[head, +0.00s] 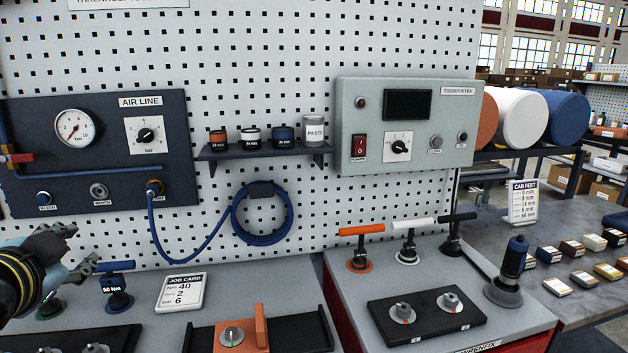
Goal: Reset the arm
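My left gripper (84,248) comes in at the lower left edge. Its grey fingers look spread apart, with nothing visible between them. Its fingertips appear close to the blue T-handle tool (118,290), marked 50 Nm, that stands upright on the bench. I cannot tell whether they touch it. A dark green base (50,309) shows partly behind my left gripper. My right gripper is not in view.
The grey bench (225,284) carries a job card (181,292) and a black fixture with an orange block (261,327). T-handles, orange (361,231), white (410,226) and black (457,218), stand on the right-hand trolley. A pegboard with an air line panel (90,185) rises behind.

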